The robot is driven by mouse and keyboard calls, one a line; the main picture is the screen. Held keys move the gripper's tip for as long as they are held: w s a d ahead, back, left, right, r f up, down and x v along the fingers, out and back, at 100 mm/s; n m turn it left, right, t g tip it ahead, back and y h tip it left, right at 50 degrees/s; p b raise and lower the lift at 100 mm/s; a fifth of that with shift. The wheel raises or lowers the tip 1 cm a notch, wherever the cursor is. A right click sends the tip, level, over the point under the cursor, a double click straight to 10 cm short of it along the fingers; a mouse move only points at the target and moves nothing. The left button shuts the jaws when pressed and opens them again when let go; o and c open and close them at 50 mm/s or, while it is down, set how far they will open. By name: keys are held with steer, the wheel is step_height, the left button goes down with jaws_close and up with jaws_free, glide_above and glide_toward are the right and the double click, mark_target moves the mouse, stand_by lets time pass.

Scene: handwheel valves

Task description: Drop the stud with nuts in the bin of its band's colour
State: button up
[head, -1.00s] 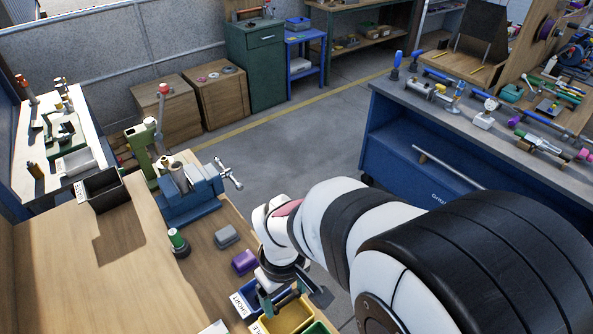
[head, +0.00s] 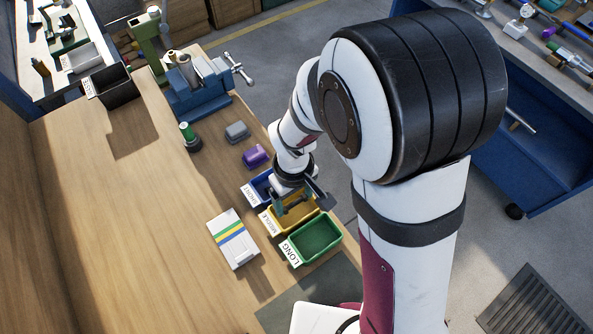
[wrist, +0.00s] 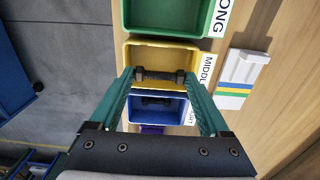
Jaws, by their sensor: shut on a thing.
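My gripper (wrist: 159,77) points down over the yellow MIDDLE bin (wrist: 133,55), its green fingers shut on a dark stud with nuts (wrist: 160,76). The stud lies crosswise between the fingertips, a nut near each end; its band's colour cannot be told. In the head view my gripper (head: 283,200) hides part of the yellow bin (head: 308,220) and the blue bin (head: 256,188). The green LONG bin (head: 312,240) is nearer the camera and looks empty. In the wrist view a dark stud-like shape (wrist: 156,101) shows inside the blue bin (wrist: 176,112).
A white card with blue, yellow and green stripes (head: 232,238) lies left of the bins. A purple block (head: 256,155), grey block (head: 237,131) and green-topped cylinder (head: 189,136) stand farther back. A blue vise (head: 200,95) and black bin (head: 113,88) are beyond. Bare wood is at left.

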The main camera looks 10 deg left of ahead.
steer(key=o, duration=1.2)
steer(key=shift+o, duration=0.2)
step_height(320, 180, up, 16)
steer(key=shift+f, duration=0.1)
steer(key=s+d+m+y, duration=0.1)
steer(key=s+d+m, duration=1.1)
steer(key=s+m, duration=0.1)
steer(key=shift+d+m+y, duration=0.2)
steer(key=shift+m+y, duration=0.2)
steer(key=shift+m, duration=0.4)
